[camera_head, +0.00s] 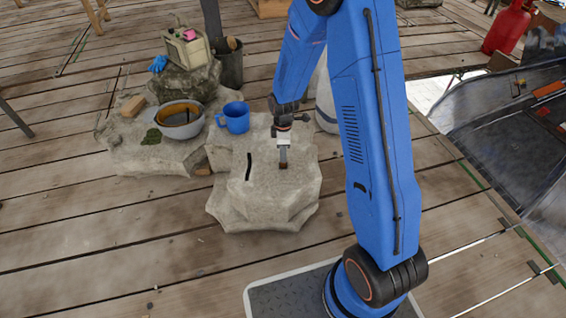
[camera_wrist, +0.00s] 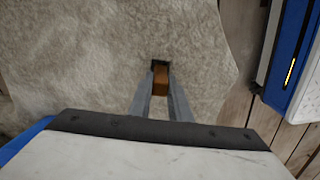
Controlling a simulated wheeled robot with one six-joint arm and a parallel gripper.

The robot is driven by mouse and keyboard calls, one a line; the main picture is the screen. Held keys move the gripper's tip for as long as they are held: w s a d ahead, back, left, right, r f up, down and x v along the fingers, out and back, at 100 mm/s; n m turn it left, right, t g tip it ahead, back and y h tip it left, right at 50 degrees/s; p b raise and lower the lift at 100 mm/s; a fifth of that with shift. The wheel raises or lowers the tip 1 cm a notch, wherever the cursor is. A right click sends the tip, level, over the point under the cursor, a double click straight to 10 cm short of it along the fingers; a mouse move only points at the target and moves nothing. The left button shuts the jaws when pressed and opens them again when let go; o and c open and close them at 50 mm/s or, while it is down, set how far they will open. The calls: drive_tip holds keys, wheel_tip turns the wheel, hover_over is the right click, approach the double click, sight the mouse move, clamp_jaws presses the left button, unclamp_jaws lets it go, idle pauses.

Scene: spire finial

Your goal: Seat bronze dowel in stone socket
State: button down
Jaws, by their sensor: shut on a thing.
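The stone block (camera_head: 265,190) is pale and rough, and stands on the deck in front of me. My gripper (camera_head: 283,163) points down over its top and is shut on the bronze dowel. In the wrist view the dowel (camera_wrist: 160,80) is a short orange-brown piece between the two grey fingers (camera_wrist: 160,100). A small dark square opening, seemingly the socket (camera_wrist: 159,64), shows in the stone right at the dowel's far edge. Whether the dowel's lower end is in the opening or just over it, I cannot tell.
A thin black strip or slot (camera_head: 248,167) marks the stone left of my gripper. A pale sack (camera_head: 326,105) stands behind my arm. Planks in front are clear.

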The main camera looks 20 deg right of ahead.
drive_tip(key=shift+f, duration=2.15)
drive_tip(key=shift+f, duration=0.15)
drive_tip(key=shift+s+f, duration=0.1)
drive_tip(key=shift+f, duration=0.25)
